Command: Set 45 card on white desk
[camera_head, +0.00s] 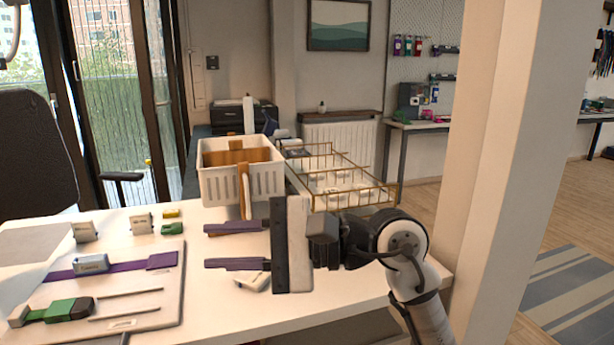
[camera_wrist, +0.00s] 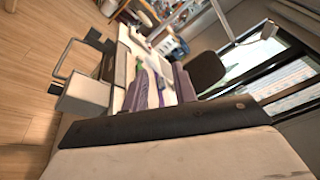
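The white desk (camera_head: 225,305) fills the lower left of the head view. Several small pale blocks or cards stand on it, including one at the left (camera_head: 84,232), one nearer the middle (camera_head: 141,222) and one on the purple strap (camera_head: 92,264). Another pale card (camera_head: 252,281) lies on the desk below my gripper's lower finger and is partly hidden. The print is too small to tell which is the 45 card. My gripper (camera_head: 206,246) is above the desk, pointing left, with its two purple fingers apart and nothing visible between them. The fingers also show in the wrist view (camera_wrist: 160,88).
A white basket (camera_head: 240,182) stands at the desk's back, with a gold wire rack (camera_head: 345,195) to its right. A pillar (camera_head: 505,150) rises at right.

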